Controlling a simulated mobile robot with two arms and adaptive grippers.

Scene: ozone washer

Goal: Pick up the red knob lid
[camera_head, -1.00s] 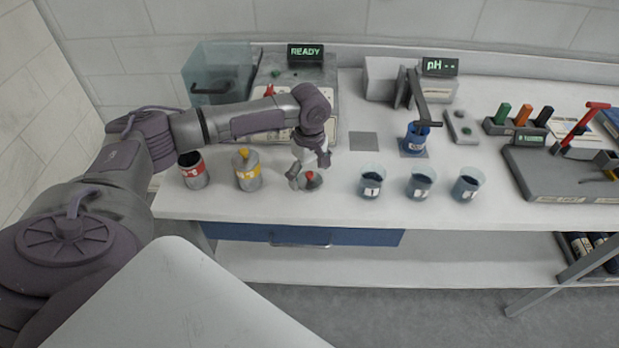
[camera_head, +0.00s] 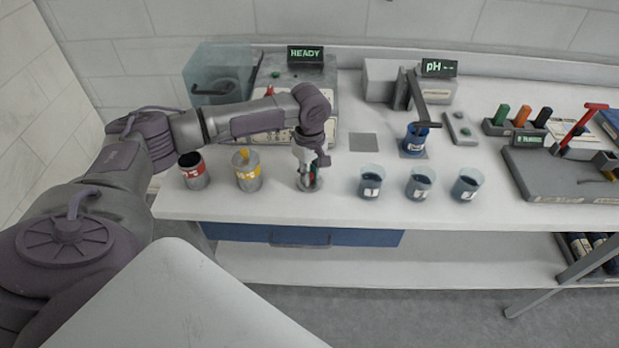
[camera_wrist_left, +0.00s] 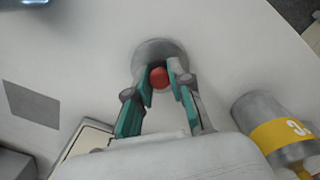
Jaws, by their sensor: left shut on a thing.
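The red knob lid is a grey disc with a red knob. In the left wrist view the lid (camera_wrist_left: 160,50) lies on the white bench, its red knob (camera_wrist_left: 159,77) between my left gripper's fingers (camera_wrist_left: 164,82). In the head view my left gripper (camera_head: 310,182) points down at the lid (camera_head: 309,187) near the bench's front edge, shut on the knob. The fingers mostly hide the knob there. I cannot tell any gap between lid and bench. My right gripper is not in view.
Left of the lid stand a yellow-banded can (camera_head: 247,172) and an open red-banded can (camera_head: 194,172). To the right stand several beakers, the nearest (camera_head: 371,183) close by. A grey READY machine (camera_head: 290,75) is behind. A grey square (camera_head: 363,142) lies on clear bench.

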